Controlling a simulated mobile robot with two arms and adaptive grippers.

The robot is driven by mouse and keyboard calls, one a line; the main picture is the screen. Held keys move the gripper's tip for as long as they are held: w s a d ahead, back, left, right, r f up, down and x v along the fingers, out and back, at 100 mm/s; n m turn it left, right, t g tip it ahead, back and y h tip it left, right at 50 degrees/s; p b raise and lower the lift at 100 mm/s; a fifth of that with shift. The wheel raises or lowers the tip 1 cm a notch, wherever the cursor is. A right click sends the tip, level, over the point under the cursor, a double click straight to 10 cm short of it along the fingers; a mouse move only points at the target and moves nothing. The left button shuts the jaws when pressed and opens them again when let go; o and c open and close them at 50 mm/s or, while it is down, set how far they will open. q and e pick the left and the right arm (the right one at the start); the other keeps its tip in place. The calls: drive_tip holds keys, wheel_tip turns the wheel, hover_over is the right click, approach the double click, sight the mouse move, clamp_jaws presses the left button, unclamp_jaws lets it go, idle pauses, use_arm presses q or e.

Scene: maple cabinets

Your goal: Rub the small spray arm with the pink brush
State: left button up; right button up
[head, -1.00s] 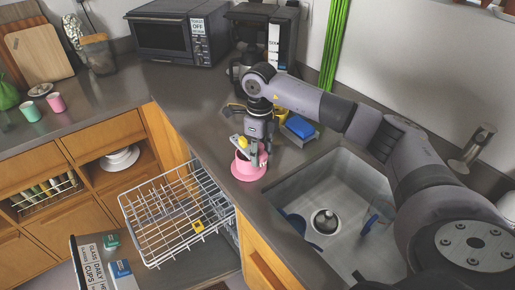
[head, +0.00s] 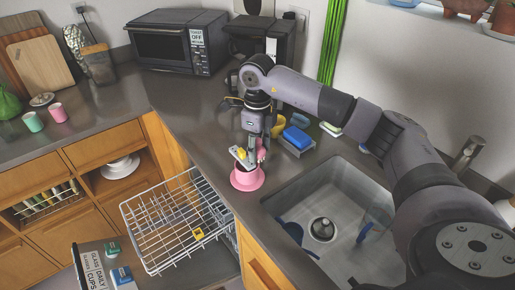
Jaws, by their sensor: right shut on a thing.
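My right gripper (head: 252,157) points down over the counter, left of the sink. It is shut on a thin pink piece, which looks like the pink brush (head: 262,152); the fingers hide most of it. A small grey piece with a yellow part (head: 241,155) shows beside the fingers; I cannot tell whether it is the small spray arm or whether it touches the brush. A pink round base (head: 247,180) stands on the counter just under the fingertips. My left gripper is not in view.
A wire dish rack (head: 165,225) is pulled out at the counter's front. The sink (head: 335,195) holds blue items. A blue sponge (head: 297,137) and a yellow item (head: 277,124) are behind the gripper. A microwave (head: 178,42) stands at the back.

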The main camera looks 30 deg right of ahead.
sight(258, 140)
drive_tip(key=shift+r+p, duration=0.95)
drive_tip(key=shift+r, duration=0.6)
drive_tip(key=shift+f, duration=0.1)
